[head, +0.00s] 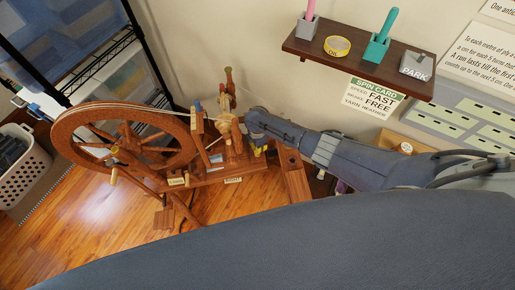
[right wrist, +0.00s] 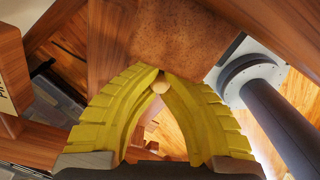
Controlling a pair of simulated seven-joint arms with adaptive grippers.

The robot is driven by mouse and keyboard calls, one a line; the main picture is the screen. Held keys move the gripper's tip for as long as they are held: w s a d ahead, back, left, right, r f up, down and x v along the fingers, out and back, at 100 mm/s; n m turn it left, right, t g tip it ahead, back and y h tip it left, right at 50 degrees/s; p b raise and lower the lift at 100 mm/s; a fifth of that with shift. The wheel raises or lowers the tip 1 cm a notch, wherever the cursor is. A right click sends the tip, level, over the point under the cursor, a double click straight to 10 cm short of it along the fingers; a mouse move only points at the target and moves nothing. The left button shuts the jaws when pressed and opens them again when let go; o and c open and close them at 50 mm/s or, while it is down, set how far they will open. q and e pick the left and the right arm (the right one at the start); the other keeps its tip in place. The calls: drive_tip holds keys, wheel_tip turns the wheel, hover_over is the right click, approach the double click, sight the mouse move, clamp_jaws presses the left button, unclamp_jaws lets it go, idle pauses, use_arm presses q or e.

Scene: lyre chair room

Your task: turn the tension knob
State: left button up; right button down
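A wooden spinning wheel (head: 125,150) stands on the floor at the left of the head view, with its upright parts and bobbin end (head: 228,125) at the right. My right gripper (head: 258,151) is at that end, its yellow fingers pointing down and partly hidden by my arm. The knob's shaft is hidden. My left gripper is in neither view.
A dark wall shelf (head: 355,58) at the upper right holds a pink item, a yellow tape roll (head: 337,46), a green holder and a grey PARK block (head: 416,67). A "spin card" (head: 374,98) hangs below. A white basket (head: 22,170) stands far left.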

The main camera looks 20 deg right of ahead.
drive_tip(key=shift+a+r, duration=0.1)
drive_tip(key=shift+a, duration=0.25)
drive_tip(key=c, duration=1.7)
unclamp_jaws()
drive_tip(key=o, duration=0.4)
drive_tip(key=shift+d, duration=0.2)
wheel_tip(320, 180, up, 12)
